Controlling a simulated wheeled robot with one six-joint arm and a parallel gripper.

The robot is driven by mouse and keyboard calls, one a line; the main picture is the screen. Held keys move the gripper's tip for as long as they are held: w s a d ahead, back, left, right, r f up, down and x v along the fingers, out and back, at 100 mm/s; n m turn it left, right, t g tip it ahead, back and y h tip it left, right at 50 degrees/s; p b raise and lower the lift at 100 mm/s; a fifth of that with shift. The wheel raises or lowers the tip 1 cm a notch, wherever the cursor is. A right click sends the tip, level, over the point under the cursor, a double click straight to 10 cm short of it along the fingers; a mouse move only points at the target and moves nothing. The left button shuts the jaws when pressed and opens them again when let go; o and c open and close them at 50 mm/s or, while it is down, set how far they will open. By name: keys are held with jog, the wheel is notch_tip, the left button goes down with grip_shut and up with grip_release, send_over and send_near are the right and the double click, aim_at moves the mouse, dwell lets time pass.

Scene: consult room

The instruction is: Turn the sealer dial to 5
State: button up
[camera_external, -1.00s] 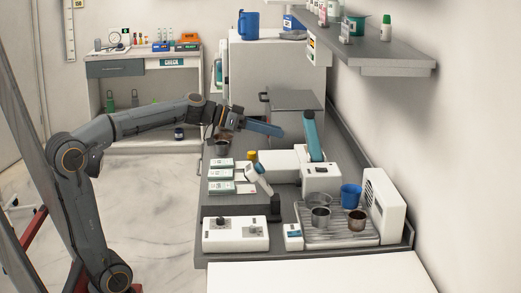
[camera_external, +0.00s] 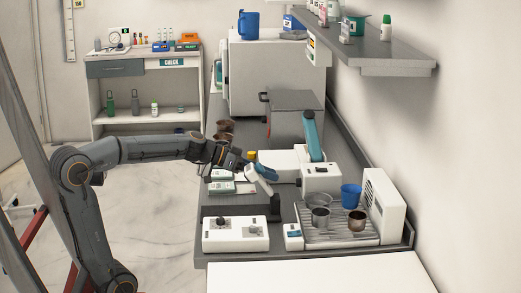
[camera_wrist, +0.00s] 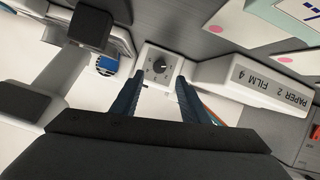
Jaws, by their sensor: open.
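The sealer dial (camera_wrist: 160,66) is a black round knob on a small white panel with numbers around it, in the upper middle of the wrist view. Its exact setting is too small to read. My gripper (camera_wrist: 159,77) is open, with its two dark blue fingers on either side of the panel's lower part. The fingers hold nothing. In the external view my gripper (camera_external: 265,172) reaches over the counter near the white machine with a teal lever (camera_external: 318,178). The dial cannot be made out there.
A white block labelled PAPER 2 FILM 4 (camera_wrist: 262,80) lies right of the fingers. A grey box (camera_external: 293,115) stands behind.

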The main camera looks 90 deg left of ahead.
aim_at(298, 183)
jog(key=b+x, duration=0.3)
jog(key=x, duration=0.3)
jog(key=shift+f, duration=0.2)
jog(key=shift+w+f+b, duration=0.15)
jog(key=shift+w+b, duration=0.25)
jog(key=shift+w, duration=0.3)
jog(key=shift+c, duration=0.2)
grip_shut()
